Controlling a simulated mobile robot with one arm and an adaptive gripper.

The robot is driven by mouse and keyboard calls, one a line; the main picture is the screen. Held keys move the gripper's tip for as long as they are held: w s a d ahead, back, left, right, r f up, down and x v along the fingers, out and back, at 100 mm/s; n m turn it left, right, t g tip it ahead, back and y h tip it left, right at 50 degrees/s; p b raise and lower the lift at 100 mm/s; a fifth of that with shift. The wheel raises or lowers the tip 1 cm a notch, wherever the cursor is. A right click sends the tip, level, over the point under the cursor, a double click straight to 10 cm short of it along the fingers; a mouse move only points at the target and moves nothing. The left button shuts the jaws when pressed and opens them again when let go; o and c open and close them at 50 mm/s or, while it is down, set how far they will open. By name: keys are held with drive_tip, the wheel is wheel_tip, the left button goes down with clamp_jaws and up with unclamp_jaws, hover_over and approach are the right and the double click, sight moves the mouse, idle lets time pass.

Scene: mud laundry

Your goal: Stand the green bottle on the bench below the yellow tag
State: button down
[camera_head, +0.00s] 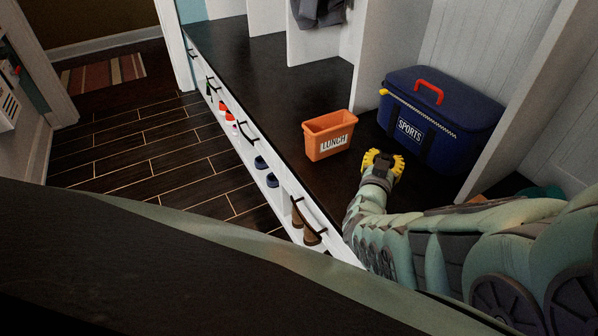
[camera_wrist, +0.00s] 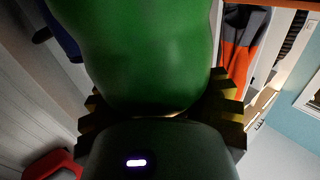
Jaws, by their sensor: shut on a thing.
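My gripper (camera_head: 383,163) has yellow fingers and is over the dark bench top (camera_head: 262,75), in front of the blue bag and right of the orange bin. In the wrist view my gripper (camera_wrist: 163,110) is shut on a large green bottle (camera_wrist: 135,50), with a finger on each side. The bottle is hidden behind my gripper in the head view. I cannot tell whether its base touches the bench. No yellow tag can be made out in either view.
An orange LUNCH bin (camera_head: 327,136) stands left of my gripper. A blue SPORTS bag (camera_head: 440,115) with a red handle stands behind it. White dividers split the bench. Its left stretch is bare. Shoes sit in cubbies below the front edge.

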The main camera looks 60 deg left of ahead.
drive_tip(key=shift+s+f, duration=0.1)
drive_tip(key=shift+f, duration=0.6)
drive_tip(key=shift+b, duration=0.3)
drive_tip(key=shift+f, duration=0.2)
drive_tip(key=shift+c, duration=2.3)
unclamp_jaws()
drive_tip(key=shift+r, duration=0.25)
drive_tip(key=shift+s+d+p, duration=0.2)
drive_tip(key=shift+s+p, duration=0.05)
drive_tip(key=shift+p, duration=0.25)
drive_tip(key=p+v, duration=0.4)
drive_tip(key=v, duration=0.7)
